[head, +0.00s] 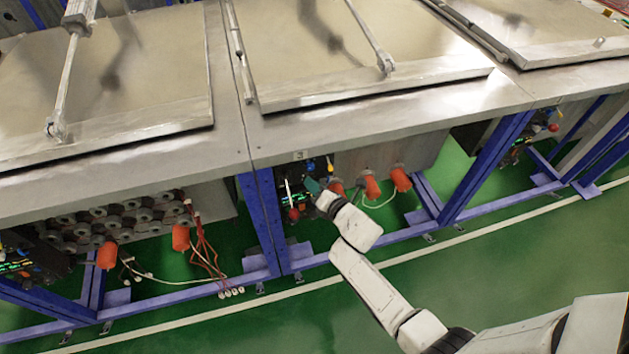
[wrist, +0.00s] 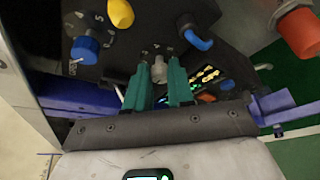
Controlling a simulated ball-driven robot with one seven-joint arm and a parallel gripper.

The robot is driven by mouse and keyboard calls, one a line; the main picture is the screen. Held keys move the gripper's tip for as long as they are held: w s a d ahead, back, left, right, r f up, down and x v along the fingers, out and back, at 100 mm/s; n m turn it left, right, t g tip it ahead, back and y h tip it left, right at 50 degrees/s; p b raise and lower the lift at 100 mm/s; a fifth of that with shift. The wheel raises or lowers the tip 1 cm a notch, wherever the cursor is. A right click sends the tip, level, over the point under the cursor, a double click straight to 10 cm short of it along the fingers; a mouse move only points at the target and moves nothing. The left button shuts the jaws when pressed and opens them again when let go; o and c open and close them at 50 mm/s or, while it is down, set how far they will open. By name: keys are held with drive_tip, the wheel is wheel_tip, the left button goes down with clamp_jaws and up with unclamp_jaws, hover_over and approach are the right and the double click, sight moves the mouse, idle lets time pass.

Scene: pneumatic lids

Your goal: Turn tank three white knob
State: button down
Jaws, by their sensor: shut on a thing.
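In the wrist view, a small grey-white knob (wrist: 159,70) sits on a dark control panel (wrist: 140,40). The teal fingers of my gripper (wrist: 158,78) stand on both sides of it and are shut on it. In the head view, my gripper (head: 312,186) reaches the dark panel (head: 291,172) under the middle tank (head: 375,95), whose front edge bears a small label. The white knob cannot be made out in the head view.
On the panel around my fingers are a blue knob (wrist: 84,48), a yellow knob (wrist: 120,13) and a blue lever (wrist: 198,40). Orange fittings (head: 371,186) sit right of the panel. A blue frame leg (head: 262,215) stands left. The green floor in front is clear.

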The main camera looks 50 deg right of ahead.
drive_tip(key=shift+w+a+f+m+t+h+b, duration=0.1)
drive_tip(key=shift+f+m+t+h+b, duration=0.6)
drive_tip(key=shift+m+b, duration=3.05)
drive_tip(key=shift+w+a+f+m+t+h+b, duration=0.1)
drive_tip(key=shift+m+t+h+b, duration=1.25)
drive_tip(key=shift+m, duration=4.25)
drive_tip(key=shift+a+f+m+t+h+b, duration=0.1)
drive_tip(key=shift+f+m+t+h+b, duration=0.2)
drive_tip(key=shift+m+h+b, duration=2.55)
drive_tip(key=m+y+b, duration=0.1)
drive_tip(key=m+y, duration=0.1)
drive_tip(key=m, duration=0.2)
drive_tip(key=c, duration=1)
unclamp_jaws()
drive_tip(key=v, duration=1)
drive_tip(key=shift+s+a, duration=0.3)
drive_tip(key=shift+s, duration=0.05)
